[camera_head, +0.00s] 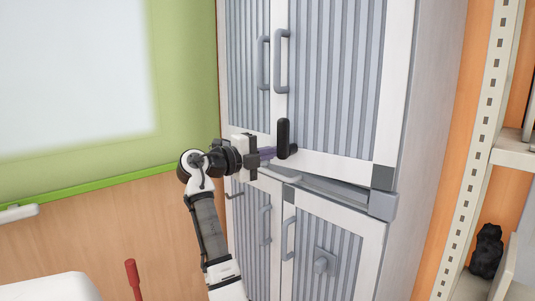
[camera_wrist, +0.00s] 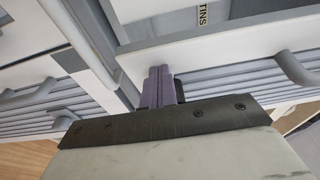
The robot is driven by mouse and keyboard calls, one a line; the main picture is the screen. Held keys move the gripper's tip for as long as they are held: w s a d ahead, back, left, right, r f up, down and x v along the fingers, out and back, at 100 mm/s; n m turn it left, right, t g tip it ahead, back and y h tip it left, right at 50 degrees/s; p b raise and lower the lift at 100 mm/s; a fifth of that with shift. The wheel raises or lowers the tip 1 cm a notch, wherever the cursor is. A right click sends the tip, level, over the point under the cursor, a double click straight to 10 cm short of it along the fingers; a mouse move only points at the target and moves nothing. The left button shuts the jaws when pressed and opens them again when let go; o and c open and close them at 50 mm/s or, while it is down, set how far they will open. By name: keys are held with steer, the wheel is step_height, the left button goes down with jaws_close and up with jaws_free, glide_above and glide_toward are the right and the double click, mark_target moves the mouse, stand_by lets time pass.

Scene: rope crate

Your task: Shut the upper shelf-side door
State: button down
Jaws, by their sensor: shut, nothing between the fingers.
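The upper shelf-side door (camera_head: 335,80) is a white-framed door with grey ribbed panels and a grey bar handle (camera_head: 281,60). It is the upper right door of a tall cabinet, beside the shelving. It stands ajar, with its left edge out from the cabinet and a gap under its lower edge. My gripper (camera_head: 268,153) is at the lower left corner of this door. In the wrist view its purple fingers (camera_wrist: 158,85) are together and empty, close to white framing. Whether they touch the door cannot be told.
The upper left door (camera_head: 247,50) and the lower doors (camera_head: 340,235) have grey handles. A red-handled thing (camera_head: 133,275) is at lower left.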

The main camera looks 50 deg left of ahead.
steer(key=shift+w+a, duration=0.1)
steer(key=shift+w, duration=0.4)
steer(key=shift+s, duration=0.1)
stand_by(0.4)
